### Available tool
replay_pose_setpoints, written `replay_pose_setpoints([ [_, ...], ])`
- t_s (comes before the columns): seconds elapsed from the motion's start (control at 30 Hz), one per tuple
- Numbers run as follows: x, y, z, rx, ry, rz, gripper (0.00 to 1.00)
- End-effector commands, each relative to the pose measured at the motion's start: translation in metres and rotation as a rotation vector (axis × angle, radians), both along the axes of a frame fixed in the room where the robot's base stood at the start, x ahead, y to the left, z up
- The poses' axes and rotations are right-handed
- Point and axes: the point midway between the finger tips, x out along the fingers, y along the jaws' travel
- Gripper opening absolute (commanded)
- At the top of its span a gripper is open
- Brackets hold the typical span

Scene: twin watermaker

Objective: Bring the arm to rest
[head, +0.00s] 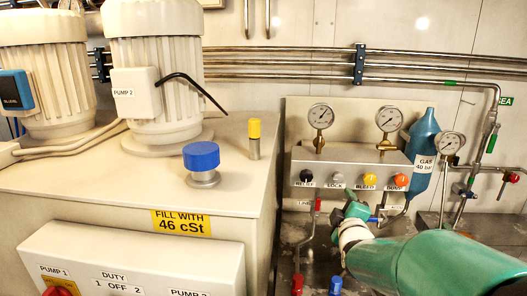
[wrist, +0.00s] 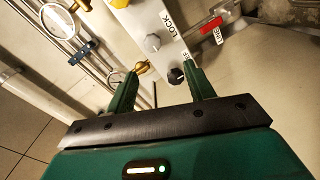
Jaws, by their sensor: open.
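My green arm comes in from the lower right of the head view and ends at my gripper (head: 346,207), just below the front of a valve panel (head: 350,159). In the wrist view my gripper (wrist: 160,74) has its two green fingers spread apart, with nothing held between them. A black knob (wrist: 177,76) shows close to the right fingertip in that view; whether they touch I cannot tell. The grey LOCK knob (wrist: 152,43) lies beyond the fingertips. In the head view the black RELIEF knob (head: 306,176) and the LOCK knob (head: 337,180) are left of and above my gripper.
The panel also carries a yellow BLEED knob (head: 369,178), an orange DUMP knob (head: 401,180) and gauges (head: 321,115). A teal gas bottle (head: 424,150) stands to its right. A tank (head: 90,190) with pumps (head: 155,75) fills the left. Red (head: 297,284) and blue (head: 336,284) fittings sit low.

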Motion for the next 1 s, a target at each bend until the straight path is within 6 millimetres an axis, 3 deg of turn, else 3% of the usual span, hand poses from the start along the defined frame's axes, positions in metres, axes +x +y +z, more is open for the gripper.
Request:
replay_pose_setpoints([
  [0.27,-0.069,0.041,-0.004,0.523,0.262,-0.024,0.53],
  [0.5,-0.164,0.082,-0.013,0.885,0.527,-0.173,0.53],
  [0.7,-0.249,0.104,-0.023,1.067,0.697,-0.396,0.53],
  [0.83,-0.281,0.110,-0.028,1.114,0.747,-0.501,0.53],
  [1.0,-0.290,0.111,-0.030,1.129,0.763,-0.537,0.53],
])
